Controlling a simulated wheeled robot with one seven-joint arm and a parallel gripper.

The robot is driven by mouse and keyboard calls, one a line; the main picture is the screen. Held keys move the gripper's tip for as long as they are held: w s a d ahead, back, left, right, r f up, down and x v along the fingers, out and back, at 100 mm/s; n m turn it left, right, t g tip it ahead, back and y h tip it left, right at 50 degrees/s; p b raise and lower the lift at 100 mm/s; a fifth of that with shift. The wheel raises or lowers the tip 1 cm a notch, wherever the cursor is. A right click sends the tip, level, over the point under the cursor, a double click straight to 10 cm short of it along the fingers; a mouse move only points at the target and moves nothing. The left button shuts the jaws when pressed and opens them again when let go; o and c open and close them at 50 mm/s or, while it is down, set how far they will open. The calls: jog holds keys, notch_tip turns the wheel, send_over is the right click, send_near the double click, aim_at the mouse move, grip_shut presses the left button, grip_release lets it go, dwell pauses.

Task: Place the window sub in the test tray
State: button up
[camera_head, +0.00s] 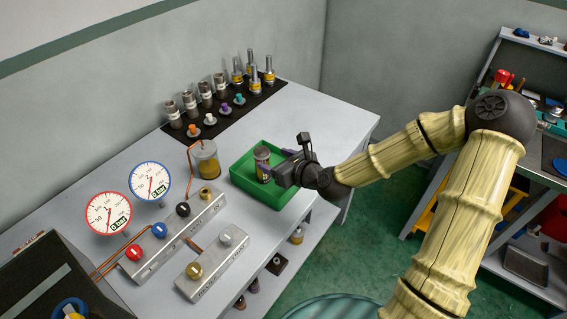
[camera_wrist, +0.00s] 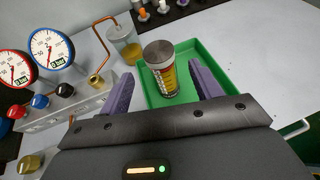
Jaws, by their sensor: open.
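The window sub, a short metal cylinder with a yellow window (camera_head: 262,164), stands upright in the green test tray (camera_head: 284,194). In the wrist view the window sub (camera_wrist: 161,68) shows its grey metal top and a yellow window with markings. The tray (camera_wrist: 222,68) lies around and behind it there. My gripper (camera_head: 277,164) is at the right side of the sub, over the tray. In the wrist view its two purple fingers (camera_wrist: 160,85) are spread, one on each side of the sub, with gaps between. The sub's lower end is partly hidden in the head view.
A gauge panel with two dials (camera_head: 108,213) and a valve block (camera_head: 172,235) stand left of the tray. A copper-piped jar (camera_head: 206,160) stands close to the tray's left. A black mat (camera_head: 222,110) with several fittings lies behind. Bare table lies right of the mat.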

jog(key=shift+v, duration=1.6)
jog(key=s+d+f+n+g+h, duration=0.5)
jog(key=s+f+n, duration=0.2)
jog(key=n, duration=0.7)
jog(key=s+d+r+n+g+h, duration=0.2)
jog(key=s+d+r+n, duration=0.5)
jog(key=n, duration=0.7)
jog(key=s+d+h, duration=0.1)
jog(key=s, duration=0.1)
jog(key=shift+s+d+r+g, duration=0.25)
jog(key=shift+d+r+g, duration=0.05)
jog(key=shift+d+g, duration=0.1)
